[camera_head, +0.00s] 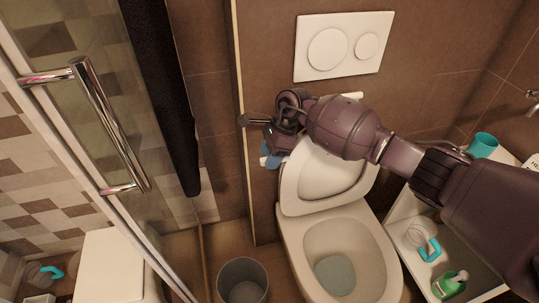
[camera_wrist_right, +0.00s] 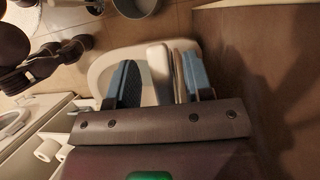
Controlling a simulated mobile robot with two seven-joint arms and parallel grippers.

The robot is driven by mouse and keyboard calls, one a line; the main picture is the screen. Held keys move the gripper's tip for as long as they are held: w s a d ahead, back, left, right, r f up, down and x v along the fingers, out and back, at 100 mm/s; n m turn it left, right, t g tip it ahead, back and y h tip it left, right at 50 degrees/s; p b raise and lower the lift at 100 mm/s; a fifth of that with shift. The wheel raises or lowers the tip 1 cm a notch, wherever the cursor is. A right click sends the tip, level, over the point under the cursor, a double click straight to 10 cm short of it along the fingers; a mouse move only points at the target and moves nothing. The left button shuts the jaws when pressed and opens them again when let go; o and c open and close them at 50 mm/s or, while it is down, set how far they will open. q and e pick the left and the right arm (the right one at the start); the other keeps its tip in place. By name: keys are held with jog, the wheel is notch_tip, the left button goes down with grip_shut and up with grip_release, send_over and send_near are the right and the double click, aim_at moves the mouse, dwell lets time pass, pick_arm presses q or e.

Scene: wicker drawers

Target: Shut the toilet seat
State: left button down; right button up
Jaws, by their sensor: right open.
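The toilet (camera_head: 345,225) stands below the flush plate, with its bowl open. The toilet seat (camera_head: 290,190) is raised and leans back towards the wall, with a white lid surface (camera_head: 330,178) showing through its ring. My right arm crosses in front of the top of the raised seat. My right gripper (camera_head: 268,160) is at the seat's upper left edge. In the right wrist view, its blue-padded fingers (camera_wrist_right: 162,84) are apart, with pale edges of the raised seat and lid between them. I cannot tell whether they touch. My left gripper does not show.
A grey bin (camera_head: 243,282) stands on the floor left of the toilet. A glass door with a metal handle (camera_head: 108,125) and a dark towel (camera_head: 165,95) are at the left. A white shelf unit (camera_head: 400,235) with a green bottle (camera_head: 449,285) stands close on the right.

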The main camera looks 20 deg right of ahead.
jog(key=shift+c, duration=0.2)
grip_shut()
jog(key=shift+s, duration=0.1)
